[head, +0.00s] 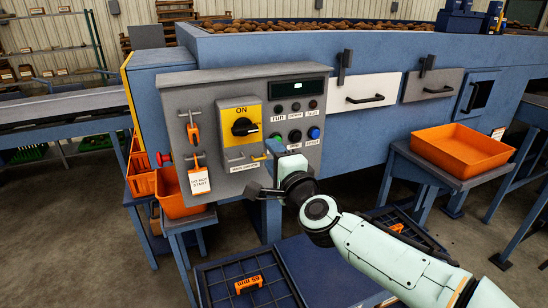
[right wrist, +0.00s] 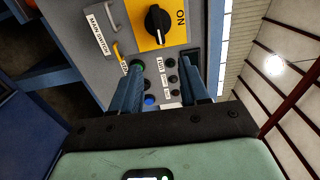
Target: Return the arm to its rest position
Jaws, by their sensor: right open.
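My right arm (head: 375,250) reaches in from the lower right. Its gripper (head: 259,166) is in front of the lower part of the grey control panel (head: 215,87). In the right wrist view its two blue fingers (right wrist: 163,64) are apart with nothing held between them. The panel's buttons show beyond the fingers, including a blue button (head: 313,133) and a green one (right wrist: 137,66). Whether a fingertip touches the panel I cannot tell. My left gripper is not in view.
An orange tray (head: 460,150) stands on a blue stand at the right. Orange bins (head: 178,195) sit left below the panel. A tag (head: 199,181) hangs on the panel's left. A dark grid crate (head: 215,290) with an orange 65 mm piece (head: 248,284) lies below my arm.

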